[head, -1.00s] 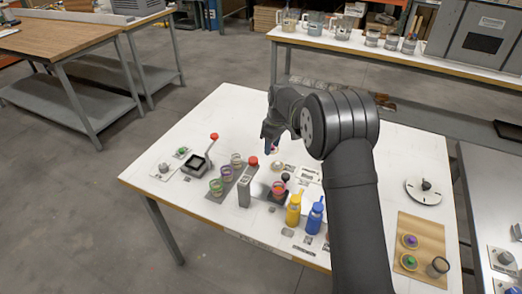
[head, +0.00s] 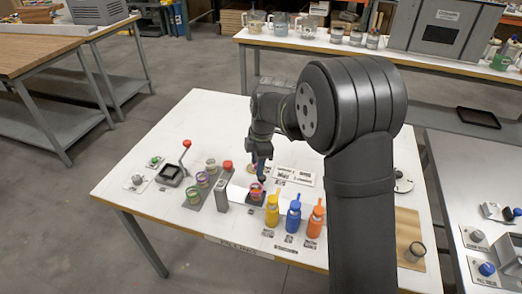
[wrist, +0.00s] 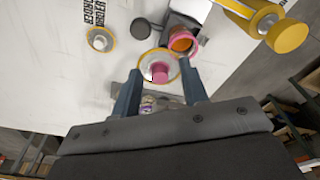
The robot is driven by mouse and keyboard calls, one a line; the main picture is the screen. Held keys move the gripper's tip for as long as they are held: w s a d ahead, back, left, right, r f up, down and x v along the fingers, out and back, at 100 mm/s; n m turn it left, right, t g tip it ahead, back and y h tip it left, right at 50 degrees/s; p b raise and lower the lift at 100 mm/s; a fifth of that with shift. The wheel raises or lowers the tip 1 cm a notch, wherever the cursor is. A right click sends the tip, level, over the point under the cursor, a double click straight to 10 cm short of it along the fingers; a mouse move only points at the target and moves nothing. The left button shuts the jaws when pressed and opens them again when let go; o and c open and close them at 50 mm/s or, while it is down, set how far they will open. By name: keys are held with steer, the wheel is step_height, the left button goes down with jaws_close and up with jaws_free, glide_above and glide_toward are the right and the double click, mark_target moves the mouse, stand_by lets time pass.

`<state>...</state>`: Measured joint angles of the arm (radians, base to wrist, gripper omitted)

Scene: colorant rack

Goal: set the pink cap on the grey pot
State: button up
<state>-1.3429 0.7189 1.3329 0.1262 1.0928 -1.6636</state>
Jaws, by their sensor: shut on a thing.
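The pink cap (wrist: 160,72) has a pink knob on a pale disc with a gold rim. My gripper (wrist: 161,92) is shut on it, one finger on each side, in the wrist view. In the head view my gripper (head: 262,174) points down, just above the pot. The grey pot (head: 256,197) shows a pink rim and stands on a dark base. In the wrist view the pot (wrist: 182,42) is open, with orange inside, just beyond the cap. The cap appears apart from the pot, partly overlapping it in view; the exact height gap is unclear.
Yellow (head: 272,211), blue (head: 293,216) and orange (head: 314,219) bottles stand right of the pot. A grey-knobbed disc (wrist: 100,40) lies nearby.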

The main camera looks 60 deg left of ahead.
steer(key=shift+s+d+f+n, duration=0.35)
steer(key=shift+d+f+n, duration=0.15)
steer(key=shift+f, duration=0.15)
steer(key=shift+s+d+f+n, duration=0.35)
steer(key=shift+d+f+n, duration=0.15)
steer(key=shift+f, duration=0.2)
steer(key=shift+s+d+f+n, duration=0.35)
steer(key=shift+d+f+n, duration=0.15)
steer(key=shift+f, duration=0.15)
steer(key=shift+f, duration=0.5)
stand_by(1.2)
steer(key=o, duration=1.5)
steer(key=shift+r, duration=0.1)
step_height(320, 180, up, 5)
steer(key=shift+f, duration=0.1)
